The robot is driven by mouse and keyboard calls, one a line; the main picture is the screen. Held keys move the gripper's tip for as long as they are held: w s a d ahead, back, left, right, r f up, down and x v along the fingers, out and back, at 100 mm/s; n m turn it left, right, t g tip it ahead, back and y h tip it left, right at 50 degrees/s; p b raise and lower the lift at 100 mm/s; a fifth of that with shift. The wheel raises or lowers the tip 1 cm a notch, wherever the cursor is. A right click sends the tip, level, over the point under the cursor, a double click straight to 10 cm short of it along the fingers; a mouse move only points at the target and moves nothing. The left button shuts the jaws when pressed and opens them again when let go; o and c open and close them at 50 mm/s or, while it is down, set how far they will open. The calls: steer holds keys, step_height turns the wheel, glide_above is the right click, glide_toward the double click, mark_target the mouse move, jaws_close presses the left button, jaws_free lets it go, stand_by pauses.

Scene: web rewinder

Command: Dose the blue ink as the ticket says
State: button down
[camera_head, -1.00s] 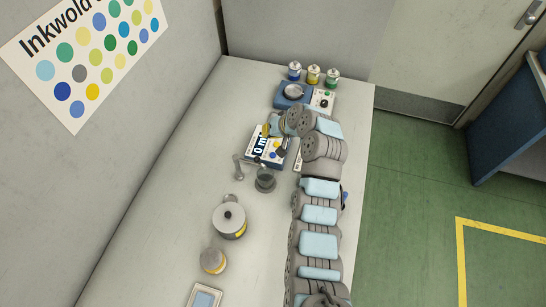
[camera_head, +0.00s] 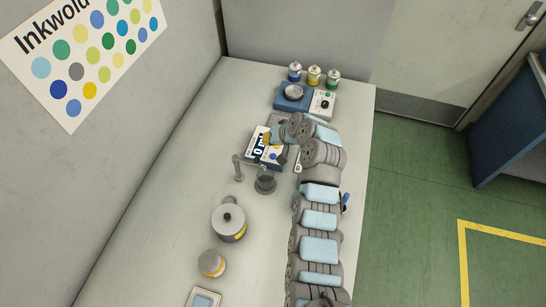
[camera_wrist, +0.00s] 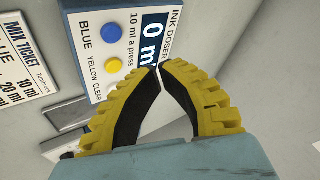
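The ink doser (camera_head: 251,151) is a blue-and-white box on the bench. In the wrist view its panel (camera_wrist: 129,52) reads "10 ml a press", with a display (camera_wrist: 151,27) starting with 0 and cut by the finger. The blue button (camera_wrist: 110,33) is above the yellow button (camera_wrist: 113,66); the clear button is hidden. The mix ticket (camera_wrist: 17,68) is partly out of frame; "10 ml" and "20 ml" lines show. My gripper (camera_wrist: 160,69) has yellow fingers with dark pads, tips together and empty, in front of the panel's lower edge. It also shows over the doser (camera_head: 267,139).
A dark cup (camera_head: 265,184) stands beside a grey spout (camera_head: 238,168) in front of the doser. A lidded pot (camera_head: 229,220) and a small round jar (camera_head: 212,263) stand nearer. A blue scale-like unit (camera_head: 283,103), a white box (camera_head: 323,103) and three ink jars (camera_head: 313,76) are behind.

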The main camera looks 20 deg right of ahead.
mark_target(265, 153)
steer(key=shift+f+b, duration=0.9)
steer(key=shift+f, duration=1.5)
steer(key=shift+f+b, duration=0.3)
steer(key=shift+f, duration=0.1)
steer(key=shift+f, duration=0.4)
steer(key=shift+r, duration=0.2)
stand_by(0.4)
steer(key=shift+r, duration=0.65)
steer(key=shift+r+p, duration=1.35)
steer(key=shift+r, duration=1.15)
